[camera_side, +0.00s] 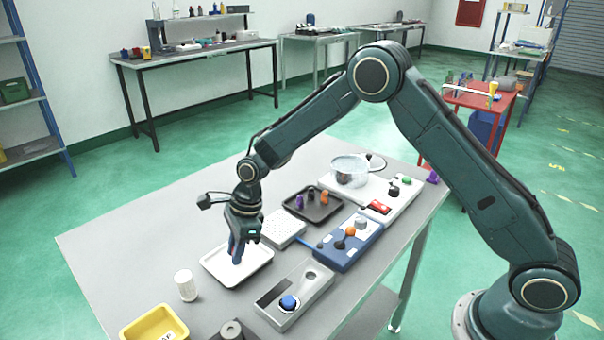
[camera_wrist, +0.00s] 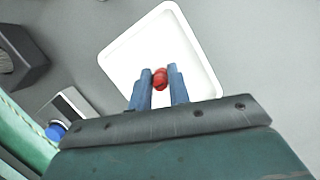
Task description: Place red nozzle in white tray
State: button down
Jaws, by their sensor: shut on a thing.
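The white tray (camera_side: 220,269) lies on the grey table, left of centre in the side view. It also shows in the wrist view (camera_wrist: 133,40), filling the area below my fingers. My gripper (camera_side: 236,258) points down over the tray. In the wrist view the red nozzle (camera_wrist: 160,78) sits between the tips of the two blue fingers of my gripper (camera_wrist: 160,82), which are shut on it. The nozzle appears over the tray's inside; I cannot tell whether it touches the tray floor. In the side view the fingers hide the nozzle.
A white cylinder (camera_side: 185,285) stands left of the tray. A yellow bin (camera_side: 135,331) is at the front left. A grey box with a blue button (camera_side: 318,300), a white perforated block (camera_side: 284,228) and a dark tray (camera_side: 330,213) are to the right. The table's left part is bare.

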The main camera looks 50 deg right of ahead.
jog(key=shift+f, duration=0.15)
jog(key=c, duration=1.3)
grip_release()
jog(key=shift+v, duration=6.15)
